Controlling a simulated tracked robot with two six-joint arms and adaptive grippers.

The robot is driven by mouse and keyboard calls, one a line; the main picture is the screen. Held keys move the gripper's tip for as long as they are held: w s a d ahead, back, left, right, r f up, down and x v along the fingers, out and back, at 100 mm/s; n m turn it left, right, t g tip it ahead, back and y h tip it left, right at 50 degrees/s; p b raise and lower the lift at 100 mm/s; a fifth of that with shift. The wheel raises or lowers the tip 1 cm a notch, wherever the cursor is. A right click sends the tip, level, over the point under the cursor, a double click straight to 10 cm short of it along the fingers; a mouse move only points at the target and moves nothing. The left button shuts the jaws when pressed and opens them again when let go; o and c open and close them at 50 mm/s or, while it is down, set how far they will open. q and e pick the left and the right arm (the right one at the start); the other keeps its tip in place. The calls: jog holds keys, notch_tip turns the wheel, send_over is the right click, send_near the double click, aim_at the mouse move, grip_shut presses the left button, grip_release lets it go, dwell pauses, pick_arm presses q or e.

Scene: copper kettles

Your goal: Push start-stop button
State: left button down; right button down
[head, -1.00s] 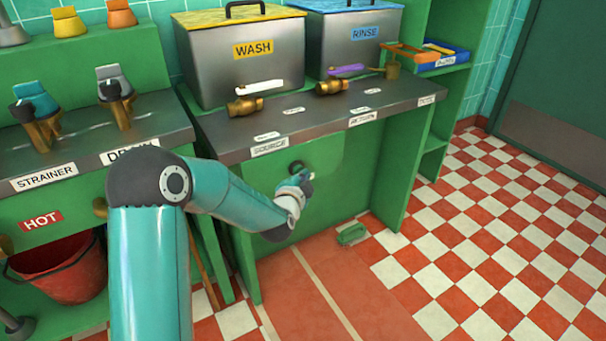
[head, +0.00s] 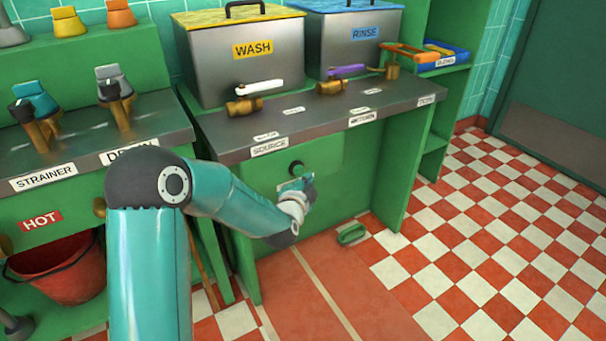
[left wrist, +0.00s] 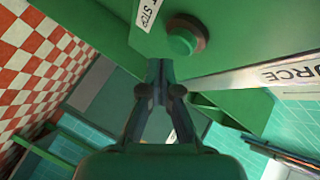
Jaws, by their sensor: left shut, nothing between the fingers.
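The start-stop button is a round green button (left wrist: 183,42) in a dark brownish ring, on a green panel in the left wrist view. A white label (left wrist: 147,14) ending in "STOP" is beside it. In the head view the button (head: 297,168) is a small dark round shape on the green front below the SOURCE label (head: 269,147). My left gripper (head: 305,183) is just below it, apparently apart from it. In the left wrist view the fingers of the left gripper (left wrist: 160,66) are shut and empty, with tips beside the button. My right gripper is not in view.
The grey counter edge (head: 330,130) overhangs the button panel. WASH (head: 245,75) and RINSE (head: 350,50) tanks with taps stand on it. A green object (head: 351,234) lies on the floor below. The checkered floor at right is clear.

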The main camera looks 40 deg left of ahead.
pick_arm(q)
jog(key=s+d, duration=0.2)
jog(key=d, duration=0.3)
jog(key=shift+d, duration=0.3)
jog(key=shift+s, duration=0.1)
dwell(0.3)
